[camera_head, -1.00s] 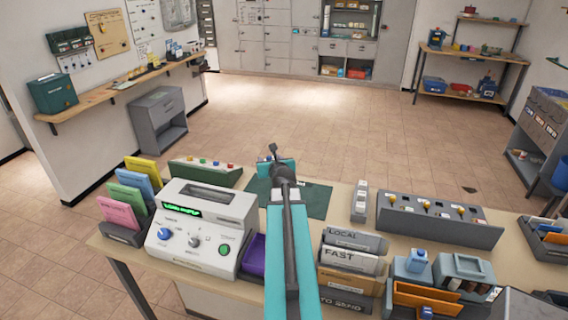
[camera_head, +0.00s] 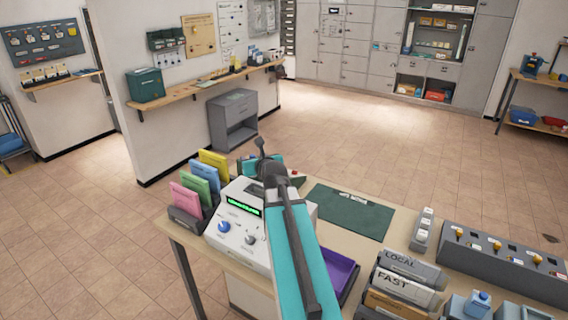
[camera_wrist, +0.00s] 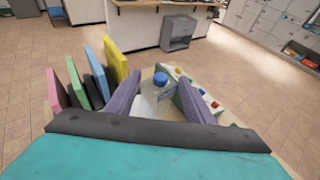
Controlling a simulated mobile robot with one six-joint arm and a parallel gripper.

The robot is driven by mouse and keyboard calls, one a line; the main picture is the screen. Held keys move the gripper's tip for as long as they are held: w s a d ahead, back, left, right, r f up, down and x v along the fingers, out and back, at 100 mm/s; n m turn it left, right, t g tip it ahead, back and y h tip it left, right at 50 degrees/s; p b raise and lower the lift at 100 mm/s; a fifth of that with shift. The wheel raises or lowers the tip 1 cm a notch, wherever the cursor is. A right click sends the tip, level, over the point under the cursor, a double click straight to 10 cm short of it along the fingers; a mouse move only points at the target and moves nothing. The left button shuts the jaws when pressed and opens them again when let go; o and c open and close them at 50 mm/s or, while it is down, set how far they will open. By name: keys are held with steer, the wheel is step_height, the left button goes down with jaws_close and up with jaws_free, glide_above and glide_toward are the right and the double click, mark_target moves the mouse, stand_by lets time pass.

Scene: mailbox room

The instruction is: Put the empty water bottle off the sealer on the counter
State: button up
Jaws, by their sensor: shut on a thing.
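My gripper (camera_wrist: 157,98) is shut on the water bottle (camera_wrist: 160,78) in the wrist view. The bottle has a blue cap and a pale clear body, and it stands between the two purple fingers. Its lower part is hidden by my gripper, so I cannot tell what is under it. In the head view my arm hides the bottle. The sealer (camera_head: 236,222) is a white machine with a green display and knobs, partly behind my arm. The counter (camera_head: 402,222) is a pale beige top running to the right.
Coloured folders (camera_head: 200,182) stand in a rack at the counter's left end. A green mat (camera_head: 352,214) lies right of my arm. A purple tray (camera_head: 340,270), mail bins (camera_head: 405,278) and a grey switch panel (camera_head: 505,258) take up the front and right.

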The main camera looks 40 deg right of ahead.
steer(key=w+a+n+y+b, duration=0.2)
steer(key=w+a+b, duration=0.1)
steer(key=a, duration=1.1)
steer(key=w+a+n+y+b, duration=0.2)
steer(key=a+b, duration=0.3)
steer(key=a, duration=1)
steer(key=shift+w+a+f+t+y, duration=0.15)
steer(key=shift+w+f+t+y, duration=0.2)
steer(key=shift+w, duration=0.4)
